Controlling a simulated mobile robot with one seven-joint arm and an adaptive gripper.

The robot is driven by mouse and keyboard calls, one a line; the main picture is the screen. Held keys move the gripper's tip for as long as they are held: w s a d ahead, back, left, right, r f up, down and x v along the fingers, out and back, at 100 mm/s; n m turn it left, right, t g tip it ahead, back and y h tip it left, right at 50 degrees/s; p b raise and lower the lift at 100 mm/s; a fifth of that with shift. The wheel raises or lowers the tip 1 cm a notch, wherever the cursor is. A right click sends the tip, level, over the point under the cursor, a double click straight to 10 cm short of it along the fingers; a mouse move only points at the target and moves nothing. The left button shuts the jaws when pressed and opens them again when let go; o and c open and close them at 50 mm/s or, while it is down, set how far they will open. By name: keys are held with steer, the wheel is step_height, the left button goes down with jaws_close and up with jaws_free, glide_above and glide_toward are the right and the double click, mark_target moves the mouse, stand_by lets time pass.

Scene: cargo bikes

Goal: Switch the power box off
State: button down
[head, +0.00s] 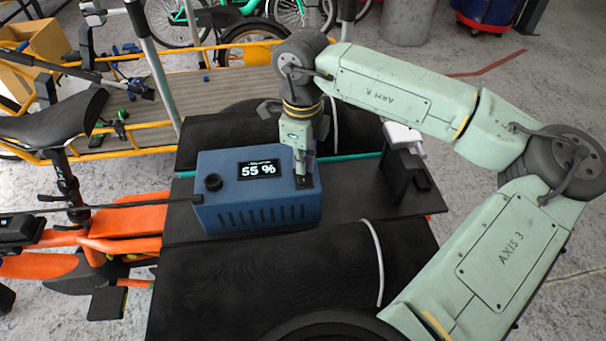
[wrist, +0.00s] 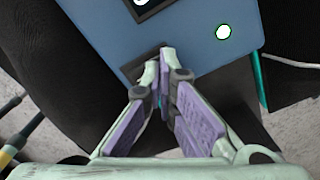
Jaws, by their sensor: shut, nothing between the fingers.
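The power box (head: 240,215) is a blue box on the black cargo bed, with a lit display (head: 258,170) reading "55 %" and a black knob (head: 212,182) at its left. In the wrist view, the box (wrist: 195,55) has a round white light with a green rim (wrist: 223,32). A dark recessed part, seemingly a switch (wrist: 138,68), lies at the fingertips and is partly hidden by them. My gripper (head: 303,181) is shut and empty, pointing down at the right end of the box top. Its closed tips (wrist: 162,52) are at the dark part; I cannot tell whether they touch.
The box stands on an orange cargo bike with a black saddle (head: 50,115). A black stand with a white top (head: 405,165) is right of the box. Black padded sides (head: 270,285) flank the bed. A yellow-framed wooden cargo bed (head: 190,95) is behind.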

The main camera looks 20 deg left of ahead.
steer(key=shift+r+p, duration=1.7)
steer(key=shift+r, duration=1.8)
